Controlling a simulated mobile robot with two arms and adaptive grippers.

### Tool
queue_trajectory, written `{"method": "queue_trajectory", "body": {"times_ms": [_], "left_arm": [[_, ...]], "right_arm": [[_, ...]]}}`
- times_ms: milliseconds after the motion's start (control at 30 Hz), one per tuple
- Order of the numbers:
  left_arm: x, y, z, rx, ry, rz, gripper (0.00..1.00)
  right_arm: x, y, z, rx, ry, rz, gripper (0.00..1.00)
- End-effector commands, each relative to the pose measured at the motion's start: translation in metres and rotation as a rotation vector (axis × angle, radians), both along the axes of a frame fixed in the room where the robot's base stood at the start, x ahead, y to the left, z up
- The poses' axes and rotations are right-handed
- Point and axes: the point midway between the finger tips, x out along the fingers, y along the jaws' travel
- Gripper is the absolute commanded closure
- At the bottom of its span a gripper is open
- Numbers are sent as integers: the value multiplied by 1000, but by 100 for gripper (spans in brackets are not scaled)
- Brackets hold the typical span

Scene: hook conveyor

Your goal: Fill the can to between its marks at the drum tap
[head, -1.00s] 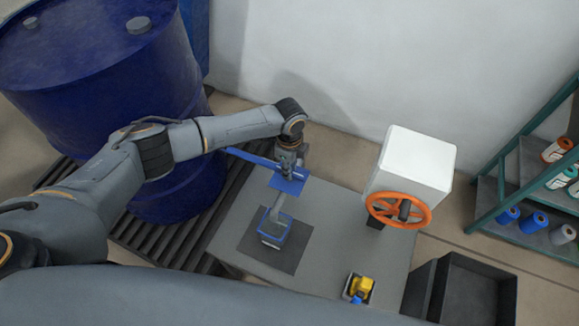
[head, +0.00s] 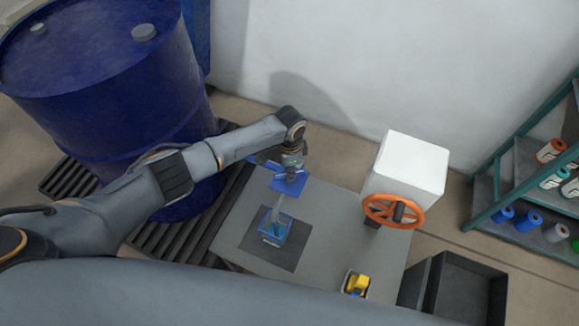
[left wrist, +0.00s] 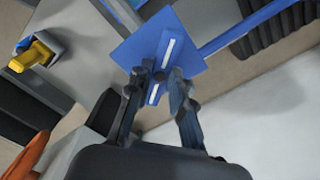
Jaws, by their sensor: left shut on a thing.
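The can (head: 273,238), a small square vessel with blue edges, stands on a dark mat on the grey table. A pale stream (head: 279,207) falls into it from the drum tap, and blue liquid shows inside. The can's marks are too small to read. The tap's blue plate (head: 289,184) is above the can; it also shows in the left wrist view (left wrist: 140,48), with a pale slot and a blue bar. My left gripper (head: 291,166) is at the tap, shut on its handle; its fingers (left wrist: 160,82) hide most of the handle. My right gripper is out of view.
The blue drum (head: 110,90) stands at the left on a dark grate. A white box with an orange handwheel (head: 393,210) stands on the table's right side. A small tray with a yellow and blue item (head: 356,284) is near the front edge. A dark bin (head: 465,290) and shelves are at right.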

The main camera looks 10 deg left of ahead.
Motion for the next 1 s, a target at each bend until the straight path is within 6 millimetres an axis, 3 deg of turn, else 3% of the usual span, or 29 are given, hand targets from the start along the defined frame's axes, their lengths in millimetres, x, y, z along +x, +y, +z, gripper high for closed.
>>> {"method": "queue_trajectory", "body": {"times_ms": [400,900,933,1000], "left_arm": [[0,-1,1,-1,0,171,100],[1,-1,1,-1,-2,187,100],[1,-1,1,-1,-2,187,76],[1,-1,1,-1,-2,187,61]], "right_arm": [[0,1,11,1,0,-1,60],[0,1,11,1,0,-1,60],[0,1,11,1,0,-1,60],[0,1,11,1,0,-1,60]]}}
